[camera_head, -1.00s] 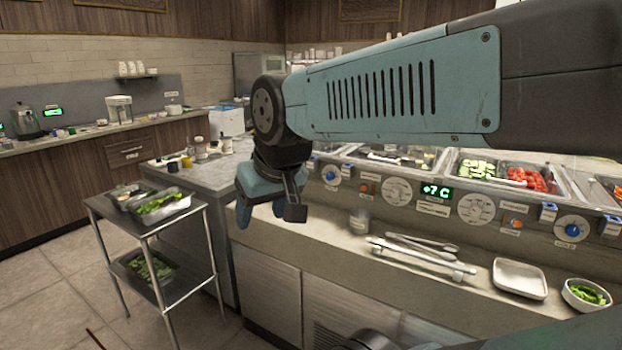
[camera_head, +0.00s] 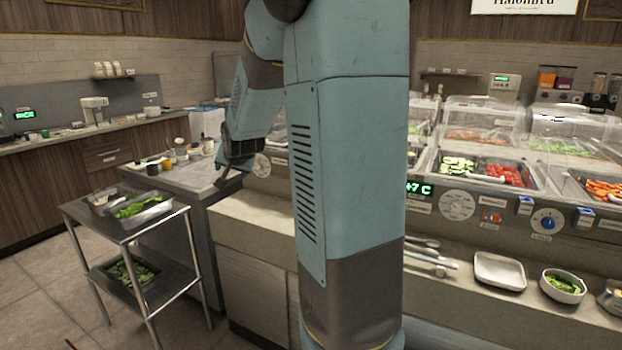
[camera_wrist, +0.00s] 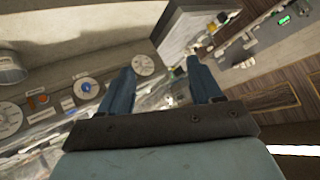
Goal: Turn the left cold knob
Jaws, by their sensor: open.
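The left cold knob (camera_wrist: 86,87) is a blue knob on a white round plate, seen in the wrist view on the counter's front panel, to the left of my fingers. In the head view it is hidden behind my arm. My gripper (camera_wrist: 163,82) is open and empty, with a wide gap between its two blue fingers, apart from the knob. In the head view my gripper (camera_head: 222,170) hangs at the left end of the counter, near a white dial (camera_head: 262,165). A second blue knob (camera_head: 547,222) sits on the panel at the right.
A metal cart (camera_head: 72,209) with food trays stands at the left. Tongs, a white tray (camera_head: 497,272) and a bowl of greens (camera_head: 562,286) lie on the ledge below the panel. An orange switch (camera_wrist: 42,98) sits beside the left knob. Glass covers stand over the food wells.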

